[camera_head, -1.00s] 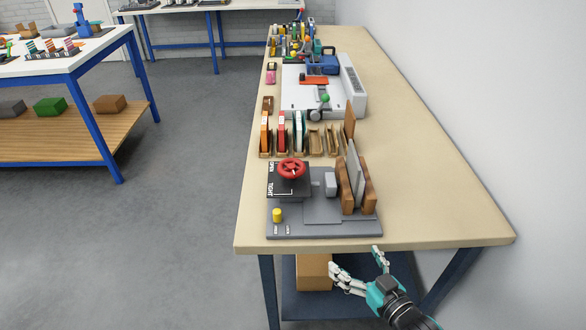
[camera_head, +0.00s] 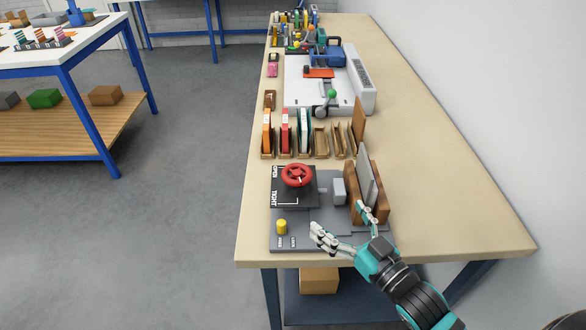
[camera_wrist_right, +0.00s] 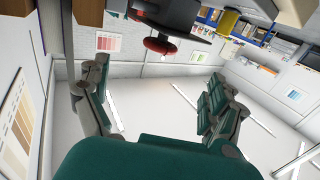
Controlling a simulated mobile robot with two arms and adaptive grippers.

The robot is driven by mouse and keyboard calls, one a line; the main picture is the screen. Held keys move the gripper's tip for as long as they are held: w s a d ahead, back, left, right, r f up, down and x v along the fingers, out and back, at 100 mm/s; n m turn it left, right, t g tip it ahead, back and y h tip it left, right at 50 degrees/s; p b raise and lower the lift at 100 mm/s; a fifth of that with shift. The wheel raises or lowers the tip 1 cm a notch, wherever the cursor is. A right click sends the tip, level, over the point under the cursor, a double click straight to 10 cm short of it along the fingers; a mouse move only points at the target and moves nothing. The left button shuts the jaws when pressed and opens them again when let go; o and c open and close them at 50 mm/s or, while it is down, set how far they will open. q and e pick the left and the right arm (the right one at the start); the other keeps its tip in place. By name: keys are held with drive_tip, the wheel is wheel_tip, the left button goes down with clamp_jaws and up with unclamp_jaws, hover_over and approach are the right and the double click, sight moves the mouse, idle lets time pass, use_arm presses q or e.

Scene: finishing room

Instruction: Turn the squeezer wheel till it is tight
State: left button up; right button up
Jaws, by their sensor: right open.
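The red squeezer wheel (camera_head: 297,175) sits on a black plate (camera_head: 309,201) with white OPEN and TIGHT lettering, on the grey base of the squeezer (camera_head: 300,237). A grey block (camera_head: 340,191) stands right of the wheel, beside brown wooden blocks (camera_head: 381,206) with a grey slab between them. My right gripper (camera_head: 340,222) is open and empty over the front right of the base, nearer than the wheel and apart from it. In the right wrist view the wheel (camera_wrist_right: 160,46) shows at the top, beyond and between the spread fingers. My left gripper is not in view.
A yellow knob (camera_head: 281,227) stands at the base's front left. Behind the squeezer are wooden holders with upright books (camera_head: 285,132) and a white cutting machine (camera_head: 358,98). The bench's right side (camera_head: 440,190) is bare. A box (camera_head: 319,281) lies on the shelf below.

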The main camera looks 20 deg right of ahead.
drive_tip(key=p, duration=0.1)
approach(289, 165)
drive_tip(key=x, duration=0.4)
drive_tip(key=p+x, duration=0.1)
drive_tip(key=x, duration=0.2)
drive_tip(key=shift+w+d+f, duration=0.1)
drive_tip(key=shift+d+f, duration=0.05)
drive_tip(key=shift+f, duration=0.25)
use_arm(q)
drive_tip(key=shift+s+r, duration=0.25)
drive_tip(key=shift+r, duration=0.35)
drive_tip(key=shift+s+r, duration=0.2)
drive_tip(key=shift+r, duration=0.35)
use_arm(e)
drive_tip(key=c, duration=1.1)
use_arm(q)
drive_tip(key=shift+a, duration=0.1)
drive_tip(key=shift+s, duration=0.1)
use_arm(e)
drive_tip(key=o, duration=1.1)
